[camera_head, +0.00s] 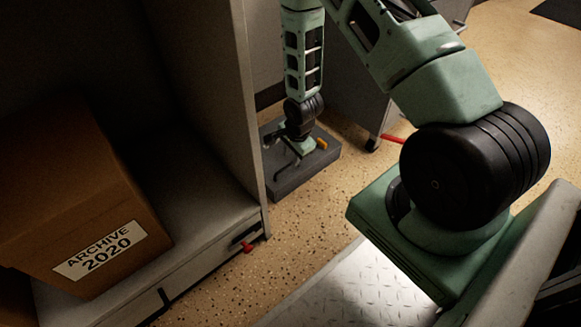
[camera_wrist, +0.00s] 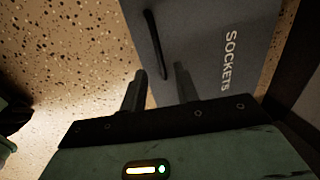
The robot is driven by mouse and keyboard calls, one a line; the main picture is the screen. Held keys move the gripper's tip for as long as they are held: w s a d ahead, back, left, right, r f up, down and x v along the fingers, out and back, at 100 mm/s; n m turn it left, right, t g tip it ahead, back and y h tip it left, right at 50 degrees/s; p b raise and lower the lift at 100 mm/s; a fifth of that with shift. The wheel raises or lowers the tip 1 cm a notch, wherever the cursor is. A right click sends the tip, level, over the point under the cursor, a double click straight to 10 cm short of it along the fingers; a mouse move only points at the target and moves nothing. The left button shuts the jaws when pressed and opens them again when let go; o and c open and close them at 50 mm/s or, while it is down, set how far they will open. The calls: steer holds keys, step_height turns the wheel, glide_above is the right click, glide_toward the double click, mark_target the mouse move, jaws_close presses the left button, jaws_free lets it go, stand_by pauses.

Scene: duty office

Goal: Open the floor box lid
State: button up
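The floor box (camera_head: 318,160) is a low dark grey box on the floor at the middle of the head view. Its grey lid (camera_wrist: 205,30), marked SOCKETS, fills the upper middle of the wrist view and looks shut. A thin black bar handle (camera_wrist: 154,42) runs along the lid near its left edge. My gripper (camera_wrist: 160,72) is open, its two dark fingers apart. In the picture the handle's lower end lies between the fingertips; I cannot tell whether they reach down around it. In the head view my gripper (camera_head: 288,160) is low over the box, its fingers hard to make out.
A grey shelf unit (camera_head: 250,120) stands close on the left, holding a cardboard box (camera_head: 75,195) marked ARCHIVE 2020. A grey cabinet (camera_head: 350,100) on a caster stands just behind the floor box. Speckled floor (camera_head: 340,205) is clear in front and right.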

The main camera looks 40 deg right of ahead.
mark_target(290, 164)
steer(key=shift+w+f+b, duration=0.2)
steer(key=shift+f+b, duration=0.15)
steer(key=shift+f, duration=0.55)
steer(key=shift+w+f+b, duration=0.15)
steer(key=shift+f+b, duration=0.2)
steer(key=shift+f, duration=0.55)
jaws_close()
steer(key=shift+r, duration=0.15)
